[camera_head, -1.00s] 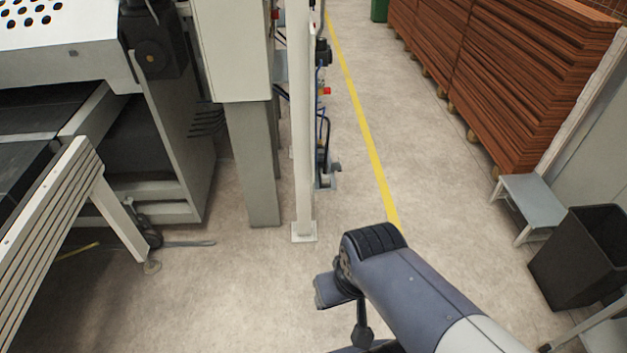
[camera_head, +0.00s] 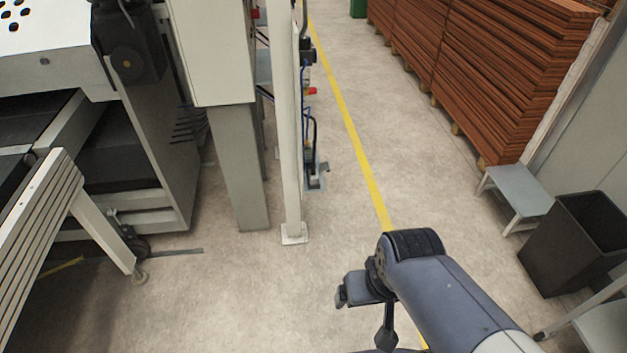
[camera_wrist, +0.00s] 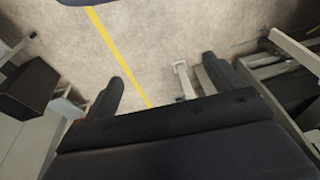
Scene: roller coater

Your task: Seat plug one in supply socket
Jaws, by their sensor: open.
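I cannot make out plug one or the supply socket in either view. My gripper shows in the wrist view (camera_wrist: 162,88) as two dark fingers spread apart, with nothing held between them. Bare floor and part of the yellow line show beyond the fingers. In the head view my arm reaches in from the lower right, above open floor, and the fingers are not clear there. Blue and black hoses with a small red part (camera_head: 311,91) are mounted behind a white post (camera_head: 289,150), well beyond my arm.
A large machine (camera_head: 145,130) and a slatted frame (camera_head: 40,215) stand on the left. A grey pedestal (camera_head: 238,165) is beside the post. On the right are stacked brown boards (camera_head: 490,75), a small step stool (camera_head: 518,185) and a black bin (camera_head: 575,240). The central floor is clear.

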